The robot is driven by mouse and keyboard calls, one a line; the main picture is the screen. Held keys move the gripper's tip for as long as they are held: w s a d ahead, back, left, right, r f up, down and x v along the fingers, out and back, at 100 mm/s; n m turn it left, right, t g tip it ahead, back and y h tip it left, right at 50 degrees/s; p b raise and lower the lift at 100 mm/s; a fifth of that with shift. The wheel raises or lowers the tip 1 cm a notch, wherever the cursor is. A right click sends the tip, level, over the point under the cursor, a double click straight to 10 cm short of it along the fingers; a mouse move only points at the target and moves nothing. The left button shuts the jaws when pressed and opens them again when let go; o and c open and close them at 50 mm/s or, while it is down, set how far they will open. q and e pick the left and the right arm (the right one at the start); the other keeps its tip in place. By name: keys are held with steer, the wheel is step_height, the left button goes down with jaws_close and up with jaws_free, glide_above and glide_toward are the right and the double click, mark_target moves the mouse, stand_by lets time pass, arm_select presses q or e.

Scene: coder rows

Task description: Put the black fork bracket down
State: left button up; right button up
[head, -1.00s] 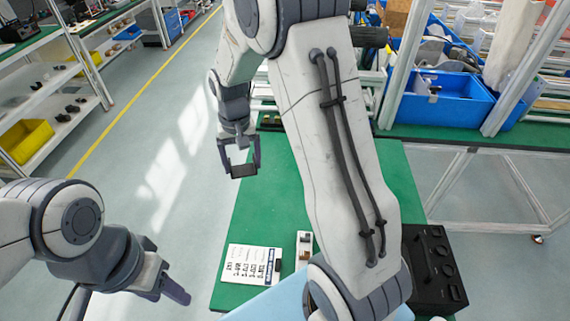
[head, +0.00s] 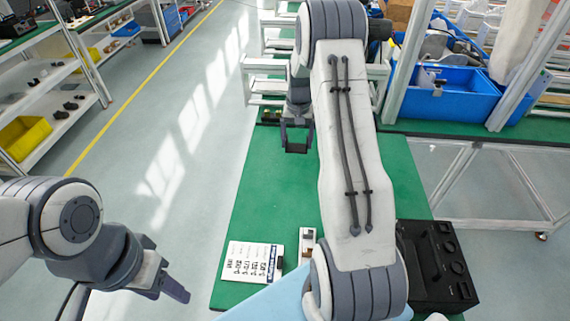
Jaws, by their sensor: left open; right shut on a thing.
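My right gripper (head: 297,144) hangs over the far part of the green table (head: 262,215), pointing down. It is shut on the black fork bracket (head: 297,149), a small dark piece at its fingertips. I cannot tell how far the bracket is above the green surface. My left gripper (head: 176,289) is open and empty at the lower left, over the floor beside the table's left edge.
A printed sheet (head: 249,262) and a small white holder (head: 306,243) lie near the table's front. A black box with knobs (head: 436,263) stands at the front right. Blue bins (head: 455,95) stand at the back right. The table's middle left is clear.

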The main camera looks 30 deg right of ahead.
steer(key=p, duration=0.1)
glide_above(283, 174)
step_height(283, 174, down, 3)
steer(key=shift+d+f, duration=0.1)
steer(key=shift+d, duration=0.05)
step_height(283, 174, down, 4)
steer(key=shift+r+p, duration=0.15)
steer(key=shift+p, duration=0.55)
steer(key=shift+f, duration=0.2)
steer(key=shift+f, duration=0.1)
steer(key=shift+f, duration=0.1)
steer(key=o, duration=1.2)
